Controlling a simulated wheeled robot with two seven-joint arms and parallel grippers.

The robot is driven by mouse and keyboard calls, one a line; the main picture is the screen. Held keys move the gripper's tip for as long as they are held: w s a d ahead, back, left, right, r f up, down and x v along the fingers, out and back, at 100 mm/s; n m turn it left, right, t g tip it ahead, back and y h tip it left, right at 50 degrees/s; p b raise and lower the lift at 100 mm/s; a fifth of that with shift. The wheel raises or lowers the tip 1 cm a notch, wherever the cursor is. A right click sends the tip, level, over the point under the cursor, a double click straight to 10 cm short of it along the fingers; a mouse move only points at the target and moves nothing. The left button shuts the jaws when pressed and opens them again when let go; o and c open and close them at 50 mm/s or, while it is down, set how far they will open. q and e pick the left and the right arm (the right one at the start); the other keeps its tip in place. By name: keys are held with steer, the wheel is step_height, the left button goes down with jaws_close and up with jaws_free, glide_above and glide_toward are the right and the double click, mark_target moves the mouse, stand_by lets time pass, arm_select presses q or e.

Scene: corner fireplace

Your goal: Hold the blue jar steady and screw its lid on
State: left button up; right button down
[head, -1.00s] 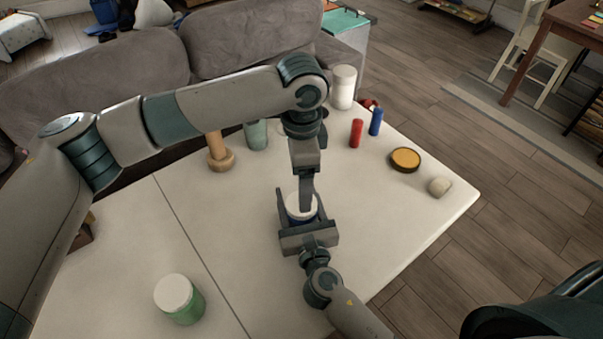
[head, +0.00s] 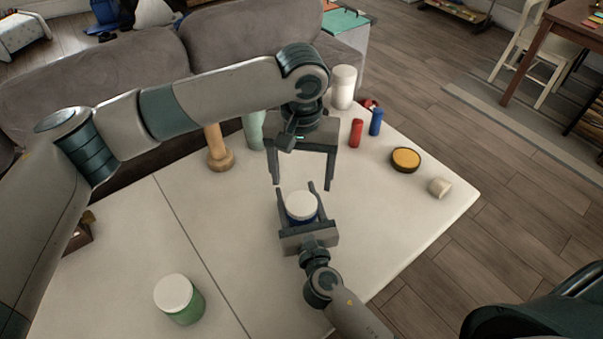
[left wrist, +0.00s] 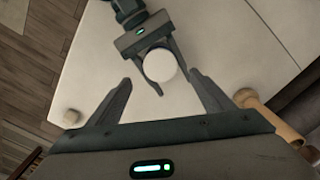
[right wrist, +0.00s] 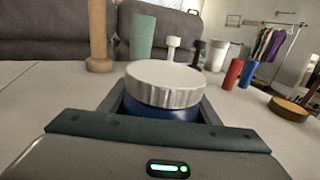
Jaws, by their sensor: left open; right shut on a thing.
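The blue jar (right wrist: 168,113) stands upright on the table, with a white lid (head: 301,205) with a silvery ribbed rim on top. In the right wrist view the lid (right wrist: 166,82) looks level on the jar. My right gripper (head: 300,190) is shut on the blue jar, one finger on each side. My left gripper (head: 304,184) is open and empty, fingers pointing down, above and just behind the jar. In the left wrist view the lid (left wrist: 160,65) shows beyond and between the open left fingers (left wrist: 163,88). Most of the jar's body is hidden by the lid and right fingers.
A green jar with a white lid (head: 180,298) stands front left. A wooden post (head: 219,152), a green vase (head: 253,130) and a white canister (head: 343,87) stand at the back. Red (head: 356,133) and blue (head: 376,121) cylinders and a yellow-topped tin (head: 405,160) are at right.

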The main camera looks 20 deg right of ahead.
mark_target(302, 203)
arm_select(q)
steer(key=shift+f, duration=0.1)
stand_by(0.4)
steer(key=shift+f, duration=3.9)
steer(key=c, duration=1.1)
steer(key=o, duration=1.3)
step_height(302, 203, up, 12)
